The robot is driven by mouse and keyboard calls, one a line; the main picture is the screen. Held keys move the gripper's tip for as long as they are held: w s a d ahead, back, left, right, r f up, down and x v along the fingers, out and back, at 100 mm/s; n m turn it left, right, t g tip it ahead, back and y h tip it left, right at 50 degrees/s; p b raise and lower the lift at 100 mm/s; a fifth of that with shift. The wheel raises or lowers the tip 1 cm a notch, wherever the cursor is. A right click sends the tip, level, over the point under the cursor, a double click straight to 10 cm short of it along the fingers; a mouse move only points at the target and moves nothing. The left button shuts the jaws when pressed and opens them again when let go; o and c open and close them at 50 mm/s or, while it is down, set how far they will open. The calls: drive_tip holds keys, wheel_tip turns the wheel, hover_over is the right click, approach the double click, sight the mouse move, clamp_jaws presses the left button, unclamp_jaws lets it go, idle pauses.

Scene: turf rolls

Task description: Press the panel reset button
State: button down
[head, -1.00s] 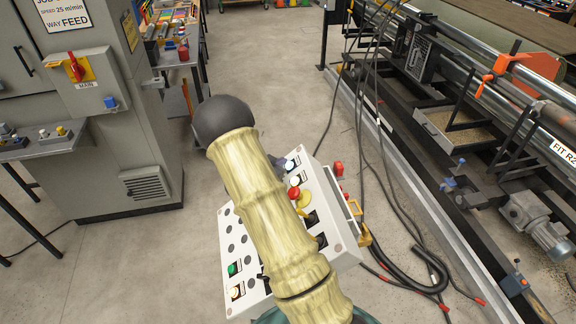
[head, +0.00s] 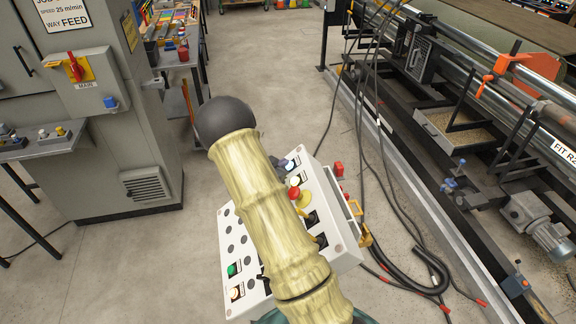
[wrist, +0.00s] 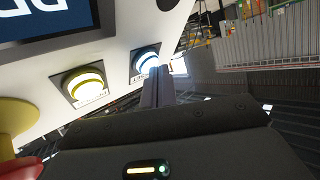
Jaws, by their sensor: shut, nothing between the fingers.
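The white control panel (head: 345,232) stands tilted in the middle of the head view, partly hidden behind my arm. A blue-white lit button (head: 292,164) is at its top edge; it also shows in the wrist view (wrist: 146,58). In the head view my arm hides most of the gripper.
A red mushroom button on a yellow base (head: 301,197) is close by on the panel. Green (head: 232,270) and white (head: 236,292) buttons are lower left. A grey cabinet (head: 120,150) stands left; a machine frame with hanging cables (head: 385,130) is on the right.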

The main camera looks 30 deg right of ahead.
drive_tip(key=shift+d+f, duration=0.15)
drive_tip(key=shift+f, duration=0.05)
drive_tip(key=shift+r, duration=0.1)
idle(0.4)
drive_tip(key=shift+w+a+r+p, duration=0.1)
drive_tip(key=shift+a+r+p, duration=0.35)
drive_tip(key=shift+a+r, duration=0.1)
drive_tip(key=a+r+p, duration=0.1)
drive_tip(key=r, duration=0.1)
drive_tip(key=w+a+r+p, duration=0.1)
drive_tip(key=a+r+p, duration=0.1)
idle(0.6)
idle(0.7)
